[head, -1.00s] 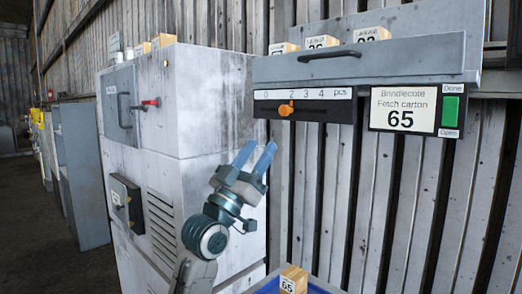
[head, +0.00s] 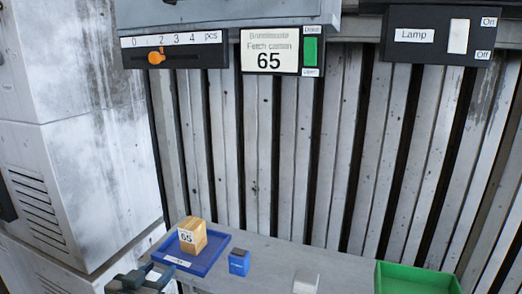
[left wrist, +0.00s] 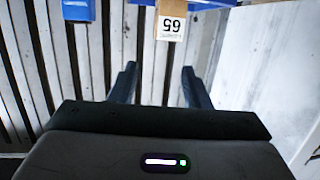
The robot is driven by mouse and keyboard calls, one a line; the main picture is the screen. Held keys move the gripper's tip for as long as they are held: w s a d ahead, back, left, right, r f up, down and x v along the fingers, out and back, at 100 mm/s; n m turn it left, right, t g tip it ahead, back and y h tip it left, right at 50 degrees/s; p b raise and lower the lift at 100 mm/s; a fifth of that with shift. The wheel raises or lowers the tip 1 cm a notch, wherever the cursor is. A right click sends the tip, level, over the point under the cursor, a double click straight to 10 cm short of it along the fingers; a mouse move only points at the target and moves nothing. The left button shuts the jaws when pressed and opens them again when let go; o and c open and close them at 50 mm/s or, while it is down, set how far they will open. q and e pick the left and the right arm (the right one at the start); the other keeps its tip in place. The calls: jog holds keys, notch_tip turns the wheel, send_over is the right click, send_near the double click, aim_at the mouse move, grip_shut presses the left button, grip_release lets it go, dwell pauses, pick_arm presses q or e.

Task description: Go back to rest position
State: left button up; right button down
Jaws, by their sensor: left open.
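My left gripper (head: 142,277) is at the bottom left edge of the head view, partly cut off, in front of the blue tray (head: 212,262). In the left wrist view its two dark fingers (left wrist: 158,84) are apart with nothing between them. The wooden carton marked 65 (head: 193,236) stands on the blue tray. In the left wrist view the carton (left wrist: 171,22) appears upside down at the top, beyond the fingertips and apart from them. My right gripper is in neither view.
A grey shelf (head: 262,252) bears the tray, a small blue box (head: 239,262), a white block (head: 306,282) and a green bin (head: 415,279). A pale cabinet (head: 75,130) stands left.

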pick_arm(q)
jog(key=s+a+f+g+y, duration=0.15)
jog(key=s+f+g, duration=0.45)
jog(key=s+f, duration=0.8)
jog(key=s+a+f+n+g+y, duration=0.1)
jog(key=s+f+g, duration=0.2)
jog(key=s+f, duration=0.35)
jog(key=s+a+f+g+y, duration=0.1)
jog(key=s+f+g, duration=0.2)
jog(key=s, duration=0.7)
notch_tip(320, 180, down, 29)
jog(key=a+g, duration=0.1)
jog(key=a, duration=0.1)
jog(key=s+a+f+g, duration=0.1)
jog(key=s+f, duration=1.7)
jog(key=f, duration=0.2)
jog(key=shift+a+n, duration=0.25)
jog(key=shift+n, duration=0.05)
jog(key=shift+s+a, duration=0.1)
jog(key=shift+s, duration=0.05)
